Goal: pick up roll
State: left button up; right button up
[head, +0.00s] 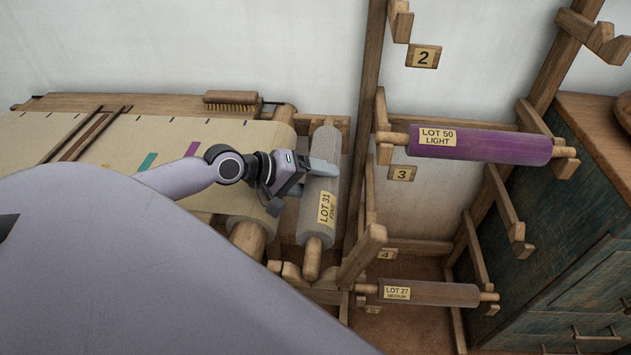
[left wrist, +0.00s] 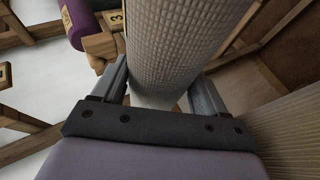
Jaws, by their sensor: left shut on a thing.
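A grey fabric roll (head: 316,213) with a yellow "LOT 31" label and wooden rod ends lies at the right end of the loom. My left gripper (head: 318,170) is at the upper middle of this roll, with a finger lying across it. In the left wrist view the woven roll (left wrist: 180,50) runs between the two fingers of my left gripper (left wrist: 163,88), which is shut on it. The far finger is hidden behind the roll in the head view. My right gripper is not in view.
A purple "LOT 50" roll (head: 480,146) rests on rack pegs at the right, above a brown "LOT 27" roll (head: 428,293). A rack post (head: 368,90) stands close right of the grey roll. A brush (head: 232,98) lies on the loom's back beam. A blue-green cabinet (head: 590,190) stands far right.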

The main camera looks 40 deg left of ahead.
pick_arm(q)
notch_tip(320, 180, up, 19)
jog(key=p, duration=0.2)
jog(key=shift+r, duration=0.15)
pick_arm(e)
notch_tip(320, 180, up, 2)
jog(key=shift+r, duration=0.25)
